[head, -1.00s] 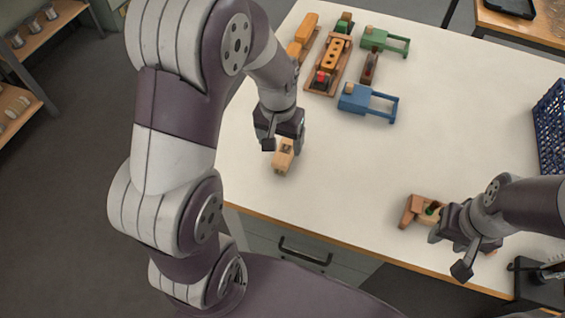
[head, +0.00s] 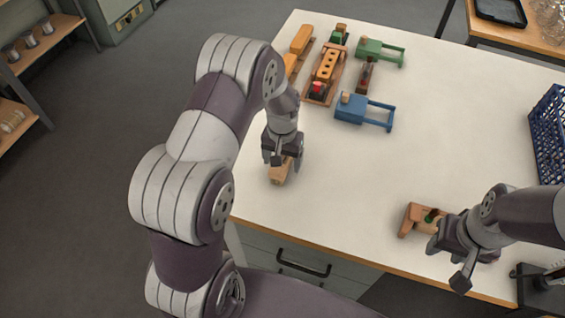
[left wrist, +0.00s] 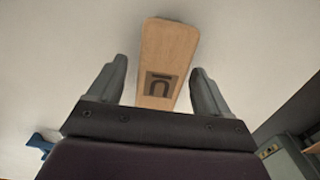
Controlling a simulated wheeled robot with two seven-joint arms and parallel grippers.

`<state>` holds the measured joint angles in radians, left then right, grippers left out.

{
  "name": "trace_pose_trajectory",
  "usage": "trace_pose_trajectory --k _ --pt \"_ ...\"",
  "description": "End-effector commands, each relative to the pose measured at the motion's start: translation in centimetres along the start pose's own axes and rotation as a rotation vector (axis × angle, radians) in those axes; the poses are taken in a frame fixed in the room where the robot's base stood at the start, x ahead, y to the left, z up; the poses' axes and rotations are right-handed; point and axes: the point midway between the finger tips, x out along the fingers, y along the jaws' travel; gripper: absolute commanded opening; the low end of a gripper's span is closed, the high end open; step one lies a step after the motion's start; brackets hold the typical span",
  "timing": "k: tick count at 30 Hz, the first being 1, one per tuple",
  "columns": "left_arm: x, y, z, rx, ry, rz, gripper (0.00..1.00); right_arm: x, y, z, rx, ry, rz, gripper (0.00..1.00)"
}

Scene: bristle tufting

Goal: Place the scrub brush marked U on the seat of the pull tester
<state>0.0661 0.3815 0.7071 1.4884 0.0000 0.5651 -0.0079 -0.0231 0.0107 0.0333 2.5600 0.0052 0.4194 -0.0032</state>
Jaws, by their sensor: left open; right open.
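A pale wooden block marked U, the scrub brush (head: 277,175), is at the table's left front edge region. In the left wrist view the brush (left wrist: 168,50) lies between the fingers, its dark U mark near the palm. My left gripper (head: 284,162) is open around it, with a gap on each side, and partly covers it in the head view. Whether bristles lie beneath is hidden. My right gripper (head: 449,262) is open beside an orange-brown wooden piece (head: 414,218) with a green part. I cannot tell for sure which thing is the pull tester.
Toy-like wooden pieces stand at the back left: a blue one (head: 364,114), a green one (head: 379,51) and an orange block on a board (head: 327,66). A blue crate (head: 549,140) is at the right. A black device (head: 540,290) sits lower right. The table middle is clear.

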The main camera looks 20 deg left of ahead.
Motion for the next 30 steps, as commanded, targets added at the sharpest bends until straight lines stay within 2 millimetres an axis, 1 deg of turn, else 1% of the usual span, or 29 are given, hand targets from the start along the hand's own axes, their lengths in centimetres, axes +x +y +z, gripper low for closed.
trace_pose_trajectory --k 2,7,8,9,11,12,13,14,15,20,23,26,29,30 --pt "0.3 0.0 0.0 0.0 0.001 0.0 0.79 0.0 0.0 0.0 0.0 0.0 0.0 0.43" --pt "0.3 0.0 0.0 0.0 0.001 0.0 0.79 0.0 0.0 0.0 0.0 0.0 0.0 0.43" --pt "0.3 0.0 0.0 0.0 0.001 0.0 0.69 0.0 0.0 0.0 0.0 0.0 0.0 0.43" --pt "0.3 0.0 0.0 0.0 0.001 0.0 0.56 0.0 0.0 0.0 0.0 0.0 0.0 0.43" --pt "0.3 0.0 0.0 0.0 0.001 0.0 0.36 0.0 0.0 0.0 0.0 0.0 0.0 0.43" --pt "0.3 0.0 0.0 0.0 0.001 0.0 0.23 0.0 0.0 0.0 0.0 0.0 0.0 0.43" --pt "0.3 0.0 0.0 0.0 0.001 0.0 0.2 0.0 0.0 0.0 0.0 0.0 0.0 0.43" --pt "0.3 0.0 0.0 0.0 0.001 0.0 0.2 0.0 0.0 0.0 0.0 0.0 0.0 0.43" --pt "0.3 0.0 0.0 0.0 0.001 0.0 0.14 0.0 0.0 0.0 0.0 0.0 0.0 0.43" --pt "0.3 0.0 0.0 0.0 0.001 0.0 0.14 0.0 0.0 0.0 0.0 0.0 0.0 0.43" --pt "-0.1 0.0 -0.1 0.0 0.002 0.0 0.14 0.0 0.0 0.0 0.0 0.0 0.0 0.43" --pt "-1.1 0.0 -0.1 0.0 0.003 0.0 0.14 0.1 0.0 0.0 0.0 0.0 0.0 0.43" --pt "-2.8 0.0 -0.2 0.0 0.006 0.0 0.14 0.1 0.0 0.0 0.0 0.0 0.0 0.43" --pt "-3.7 0.0 -0.1 0.0 0.005 0.0 0.14 0.2 0.0 0.0 0.0 0.0 0.0 0.43"
